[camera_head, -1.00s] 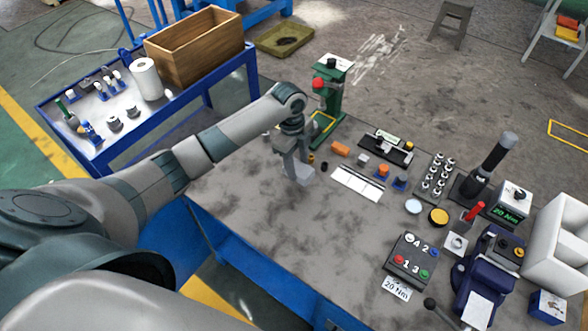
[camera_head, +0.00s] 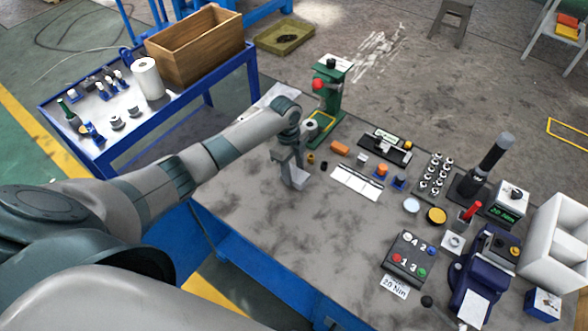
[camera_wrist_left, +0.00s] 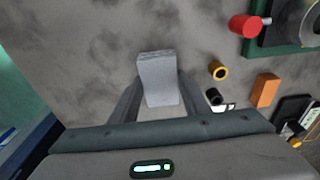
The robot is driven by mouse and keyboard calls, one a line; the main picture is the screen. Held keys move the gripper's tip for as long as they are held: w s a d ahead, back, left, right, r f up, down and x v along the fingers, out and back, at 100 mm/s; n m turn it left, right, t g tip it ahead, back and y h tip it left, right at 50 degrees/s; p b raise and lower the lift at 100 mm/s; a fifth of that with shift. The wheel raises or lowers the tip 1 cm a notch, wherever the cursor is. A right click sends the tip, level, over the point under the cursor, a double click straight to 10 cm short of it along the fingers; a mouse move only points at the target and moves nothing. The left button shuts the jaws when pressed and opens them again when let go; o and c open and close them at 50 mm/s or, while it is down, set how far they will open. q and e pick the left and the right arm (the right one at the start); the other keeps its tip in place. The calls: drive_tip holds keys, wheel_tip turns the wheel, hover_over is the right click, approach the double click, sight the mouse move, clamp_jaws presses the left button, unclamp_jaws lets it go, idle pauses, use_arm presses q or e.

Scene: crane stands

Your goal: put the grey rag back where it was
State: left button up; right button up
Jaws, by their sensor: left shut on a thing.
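My left gripper (camera_head: 291,172) is over the left part of the workbench (camera_head: 285,245), pointing down. It is shut on the grey rag (camera_wrist_left: 158,78), which shows as a pale grey folded block between the fingers in the left wrist view. In the head view the rag (camera_head: 297,178) shows small at the fingertips, partly hidden by the gripper. I cannot tell whether its lower end touches the bench. My right gripper is not in view.
A green stand with a red knob (camera_head: 318,84) is behind the gripper. An orange block (camera_head: 340,147) and a white card (camera_head: 356,183) lie to its right. A blue cart (camera_head: 150,125) with a wooden box (camera_head: 197,50) stands at left. The bench's front middle is clear.

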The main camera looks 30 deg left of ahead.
use_arm(q)
drive_tip(key=shift+f, duration=0.15)
drive_tip(key=o, duration=1)
drive_tip(key=shift+r, duration=0.55)
drive_tip(key=shift+w+a+r+b, duration=0.1)
drive_tip(key=shift+a+r+b, duration=0.2)
drive_tip(key=shift+r, duration=1.55)
drive_tip(key=shift+s+a+r+b, duration=0.15)
drive_tip(key=shift+r+b, duration=0.3)
drive_tip(key=shift+r, duration=1.4)
drive_tip(key=shift+w+a+r+b, duration=0.15)
drive_tip(key=shift+a+r+b, duration=0.15)
drive_tip(key=shift+r, duration=1.55)
